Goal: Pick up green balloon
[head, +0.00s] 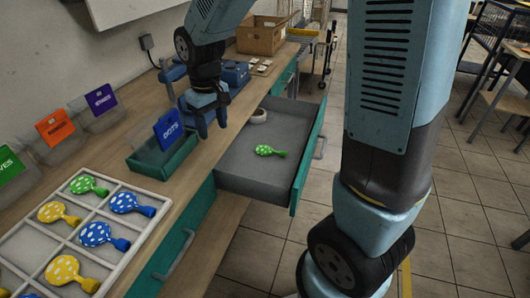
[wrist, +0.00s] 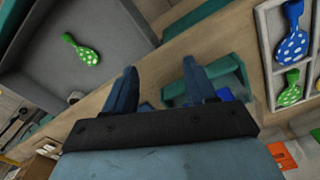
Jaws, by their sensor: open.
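A green balloon with white dots (head: 268,151) lies in the open grey drawer (head: 235,172); it also shows at the upper left of the wrist view (wrist: 88,56). A second green dotted balloon (head: 88,185) lies in a compartment of the white tray (head: 125,262), and it shows at the right of the wrist view (wrist: 290,92). My gripper (head: 212,124) is open, with nothing between its fingers (wrist: 160,72). It is above the counter, between the teal holder and the drawer, apart from both green balloons.
The teal holder (head: 160,166) with a blue DOTS card (head: 168,131) stands beside my gripper. The tray also holds blue balloons (head: 95,234) and yellow balloons (head: 52,212). A small white round item (head: 259,116) sits at the drawer's back. A cardboard box (head: 262,37) stands farther along the counter.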

